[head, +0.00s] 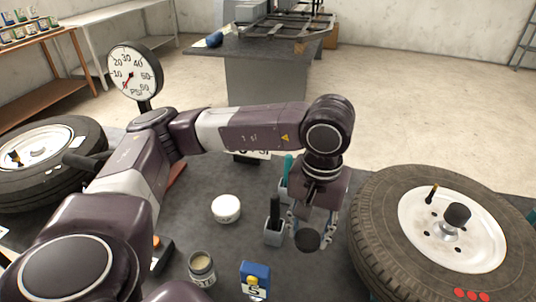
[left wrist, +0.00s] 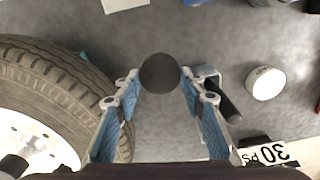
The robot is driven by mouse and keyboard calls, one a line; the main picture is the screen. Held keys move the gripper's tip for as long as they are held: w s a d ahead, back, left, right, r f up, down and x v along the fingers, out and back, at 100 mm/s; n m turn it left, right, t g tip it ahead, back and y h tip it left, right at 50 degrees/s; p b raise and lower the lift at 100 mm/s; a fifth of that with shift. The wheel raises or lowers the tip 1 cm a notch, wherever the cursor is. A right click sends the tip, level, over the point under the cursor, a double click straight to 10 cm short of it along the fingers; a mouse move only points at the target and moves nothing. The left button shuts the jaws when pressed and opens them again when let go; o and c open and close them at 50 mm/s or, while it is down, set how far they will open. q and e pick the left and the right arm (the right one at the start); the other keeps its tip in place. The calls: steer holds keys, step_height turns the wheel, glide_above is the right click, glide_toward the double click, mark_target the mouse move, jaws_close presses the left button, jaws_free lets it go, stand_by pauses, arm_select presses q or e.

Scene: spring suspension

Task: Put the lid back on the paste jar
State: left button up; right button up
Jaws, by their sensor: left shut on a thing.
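The open paste jar (head: 202,270) stands upright on the dark mat near the front, with beige paste showing at its mouth. A dark round lid (head: 307,240) is held at the fingertips of my left gripper (head: 309,229), to the right of the jar and apart from it. In the left wrist view the lid (left wrist: 160,74) sits between the two blue-padded fingers of the left gripper (left wrist: 160,80). The jar cannot be made out in that view. My right gripper is not in view.
A wheel (head: 440,232) lies close right of the gripper. A grey holder (head: 274,234) with a black handle stands just left of it. A white tub (head: 226,208) and a blue box (head: 255,281) stand near the jar. Another wheel (head: 50,150) lies far left.

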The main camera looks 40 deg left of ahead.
arm_select(q)
steer(key=s+f+m, duration=0.1)
steer(key=s+d+m, duration=0.1)
steer(key=s+m, duration=0.1)
steer(key=shift+f, duration=0.4)
